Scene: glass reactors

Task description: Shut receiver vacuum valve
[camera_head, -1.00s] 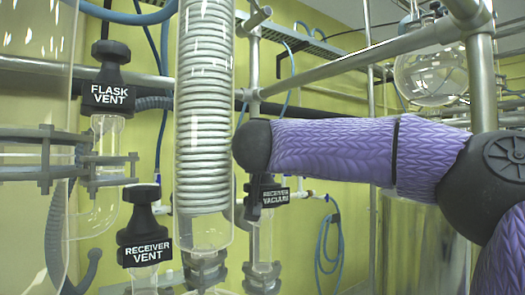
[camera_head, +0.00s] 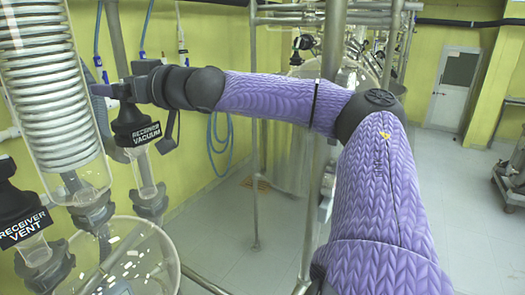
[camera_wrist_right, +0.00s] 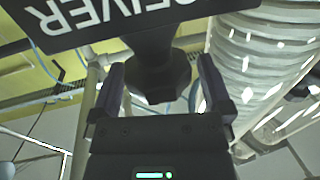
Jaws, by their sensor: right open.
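The receiver vacuum valve (camera_head: 137,128) is a black knob with a white-lettered black label on a glass tube, left of centre in the head view. My right gripper (camera_head: 108,90) is at the valve's top, its wrist coming in from the right. In the right wrist view, the open fingers of my right gripper (camera_wrist_right: 161,80) stand on either side of the black valve knob (camera_wrist_right: 158,72). Gaps show between the knob and both fingers. The upside-down label (camera_wrist_right: 95,18) reads part of "RECEIVER". My left gripper is not in view.
A glass coil condenser (camera_head: 50,90) stands left of the valve and also shows close by in the wrist view (camera_wrist_right: 262,65). The receiver vent valve (camera_head: 22,215) is at the lower left. A round glass vessel (camera_head: 125,262) lies below. Metal frame bars (camera_head: 333,60) stand behind my arm.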

